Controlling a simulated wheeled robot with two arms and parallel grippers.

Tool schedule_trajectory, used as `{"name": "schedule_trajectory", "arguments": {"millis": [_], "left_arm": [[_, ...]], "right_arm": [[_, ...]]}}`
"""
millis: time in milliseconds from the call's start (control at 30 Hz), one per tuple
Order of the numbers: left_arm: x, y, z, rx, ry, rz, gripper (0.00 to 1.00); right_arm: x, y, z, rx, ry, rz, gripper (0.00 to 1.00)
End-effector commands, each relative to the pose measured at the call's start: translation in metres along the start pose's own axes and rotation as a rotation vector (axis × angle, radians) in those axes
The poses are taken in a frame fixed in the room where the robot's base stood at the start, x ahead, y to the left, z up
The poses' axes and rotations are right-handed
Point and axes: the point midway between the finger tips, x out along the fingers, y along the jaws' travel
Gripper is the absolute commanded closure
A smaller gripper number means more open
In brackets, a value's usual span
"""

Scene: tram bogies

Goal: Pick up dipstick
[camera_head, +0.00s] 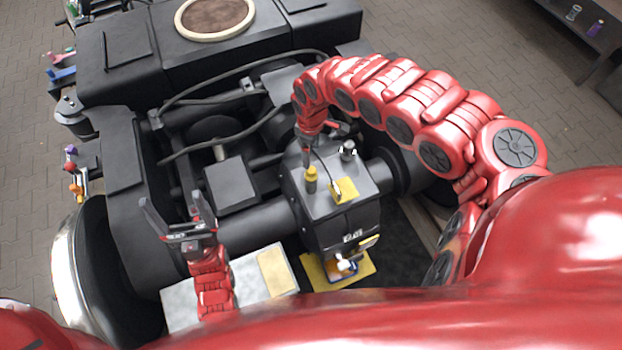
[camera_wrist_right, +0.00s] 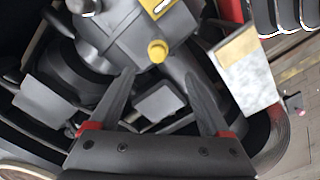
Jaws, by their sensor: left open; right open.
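A yellow-capped, upright piece (camera_head: 311,178), which looks like the dipstick's top, stands on the grey gearbox housing (camera_head: 325,205). In the right wrist view its round yellow cap (camera_wrist_right: 157,50) shows just beyond the fingertips, roughly centred between them. My right gripper (camera_head: 308,155) is over the housing, close to the cap; its open fingers (camera_wrist_right: 160,76) hold nothing. I cannot tell whether they touch the cap. The shaft below the cap is hidden. My left gripper (camera_head: 178,210) is open and empty over the bogie, left of the housing.
A dark cap with a light top (camera_head: 347,150) and a yellow patch (camera_head: 345,190) are on the housing. A small bottle (camera_head: 345,265) stands on a yellow cloth (camera_head: 318,278) below it. A pale plate (camera_head: 180,302) lies at the lower left. Hoses and axle parts surround the housing.

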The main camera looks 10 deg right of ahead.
Motion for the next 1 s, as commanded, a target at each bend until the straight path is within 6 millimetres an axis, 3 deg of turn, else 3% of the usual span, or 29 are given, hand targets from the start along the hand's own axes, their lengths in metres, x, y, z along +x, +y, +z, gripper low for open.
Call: {"name": "schedule_trajectory", "arguments": {"millis": [33,200,1000], "left_arm": [[-0.001,0.0,0.0,0.0,0.001,0.0,0.12],[-0.002,0.0,0.0,0.0,0.002,0.0,0.12],[0.003,0.0,-0.001,0.0,0.002,0.0,0.12]], "right_arm": [[0.014,-0.004,-0.002,-0.003,-0.001,-0.007,0.19],[0.046,-0.004,-0.002,-0.004,0.0,-0.006,0.19],[0.115,0.004,-0.003,0.0,0.002,-0.001,0.19]]}}
